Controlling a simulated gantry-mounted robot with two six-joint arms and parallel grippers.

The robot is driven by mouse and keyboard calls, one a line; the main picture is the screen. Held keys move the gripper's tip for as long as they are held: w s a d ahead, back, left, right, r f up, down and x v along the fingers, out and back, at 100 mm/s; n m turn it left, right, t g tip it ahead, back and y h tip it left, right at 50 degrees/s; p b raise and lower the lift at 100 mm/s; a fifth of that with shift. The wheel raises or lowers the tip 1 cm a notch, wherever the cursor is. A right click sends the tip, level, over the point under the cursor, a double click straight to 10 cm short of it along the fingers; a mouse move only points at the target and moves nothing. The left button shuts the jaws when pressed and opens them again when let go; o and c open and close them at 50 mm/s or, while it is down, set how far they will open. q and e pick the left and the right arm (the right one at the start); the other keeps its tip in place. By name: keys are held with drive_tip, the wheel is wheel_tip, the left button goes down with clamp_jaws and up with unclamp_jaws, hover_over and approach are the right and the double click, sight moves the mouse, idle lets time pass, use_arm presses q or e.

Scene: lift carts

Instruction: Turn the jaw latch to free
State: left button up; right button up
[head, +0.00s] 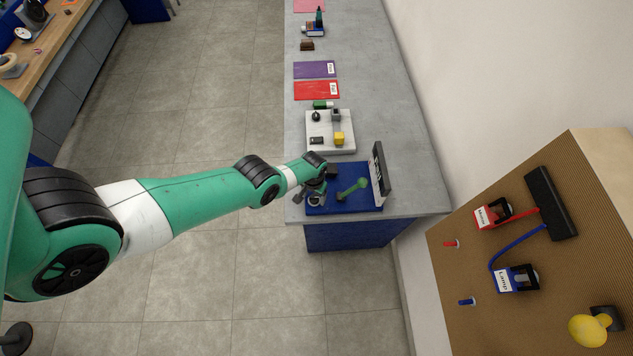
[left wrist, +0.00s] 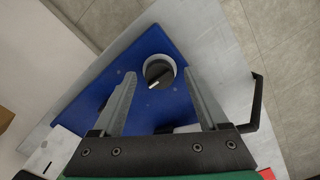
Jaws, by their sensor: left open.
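A round black knob (left wrist: 158,73) with a white pointer line sits in a pale ring on a blue board (left wrist: 160,42). The pointer slants down-left in the left wrist view. No label shows on it, so I cannot tell its marked positions. The ring with the knob (head: 315,200) also shows at the left front of the blue board (head: 345,206) in the head view, partly hidden by my gripper. A green lever (head: 352,188) stands to its right. My left gripper (head: 312,190) is open and empty, its fingers (left wrist: 158,80) on either side of the knob, not visibly touching it.
A dark upright sign (head: 380,175) stands at the board's right edge. A white board with small parts (head: 345,118) lies just behind, then a red mat (head: 316,90) and a purple mat (head: 314,69). A pegboard (head: 450,285) fills the lower right.

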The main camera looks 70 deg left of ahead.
use_arm(q)
drive_tip(key=shift+f, duration=0.2)
clamp_jaws()
idle(0.3)
drive_tip(key=shift+m, duration=0.3)
drive_tip(key=m, duration=0.8)
drive_tip(key=shift+m, duration=0.4)
drive_tip(key=m, duration=0.4)
drive_tip(key=shift+m, duration=2.2)
